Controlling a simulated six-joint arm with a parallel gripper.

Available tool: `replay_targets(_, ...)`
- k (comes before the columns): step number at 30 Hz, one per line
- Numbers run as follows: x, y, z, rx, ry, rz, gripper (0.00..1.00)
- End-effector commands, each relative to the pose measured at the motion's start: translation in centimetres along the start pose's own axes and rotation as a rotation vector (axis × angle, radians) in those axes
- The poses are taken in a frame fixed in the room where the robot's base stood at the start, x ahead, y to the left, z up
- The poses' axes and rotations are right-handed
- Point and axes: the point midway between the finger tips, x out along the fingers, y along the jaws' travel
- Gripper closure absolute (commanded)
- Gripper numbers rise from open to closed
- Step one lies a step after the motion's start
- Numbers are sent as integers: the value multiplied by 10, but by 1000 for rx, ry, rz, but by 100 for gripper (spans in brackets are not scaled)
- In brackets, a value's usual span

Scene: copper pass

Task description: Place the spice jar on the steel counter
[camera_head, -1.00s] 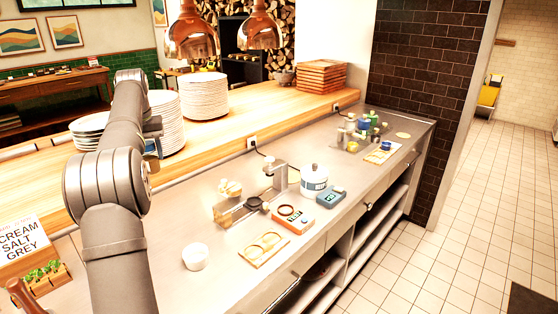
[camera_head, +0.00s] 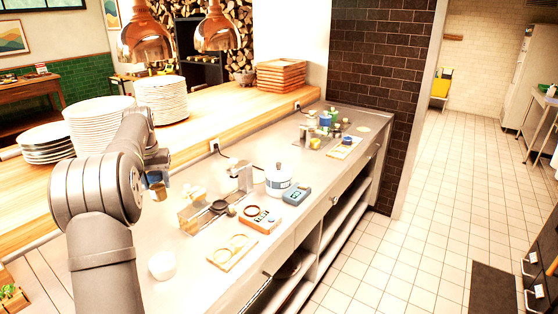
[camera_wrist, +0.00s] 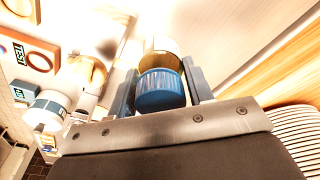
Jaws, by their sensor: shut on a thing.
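The spice jar, with a ribbed blue lid (camera_wrist: 160,90) and a pale golden body, sits between the two fingers of my gripper (camera_wrist: 160,88) in the wrist view. My gripper is shut on it. In the head view, my gripper (camera_head: 157,178) is at the end of the grey arm, with the small jar (camera_head: 158,191) hanging below it, partly hidden. The jar appears over the left part of the steel counter (camera_head: 135,262), near the wooden ledge. I cannot tell its height above the steel.
On the counter are a white bowl (camera_head: 162,265), a wooden board with rings (camera_head: 232,252), a scale (camera_head: 261,219), a blue device (camera_head: 296,194), a white canister (camera_head: 278,180) and a metal stand (camera_head: 240,177). Plate stacks (camera_head: 98,128) stand on the ledge.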

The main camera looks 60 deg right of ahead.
Motion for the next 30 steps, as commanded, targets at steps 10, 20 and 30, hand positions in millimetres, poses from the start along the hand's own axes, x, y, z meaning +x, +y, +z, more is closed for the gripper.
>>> replay_targets(10,28,0,4,0,-2,0,80)
replay_targets(20,77,0,10,-1,-1,0,80)
replay_targets(30,114,0,14,-1,0,0,80)
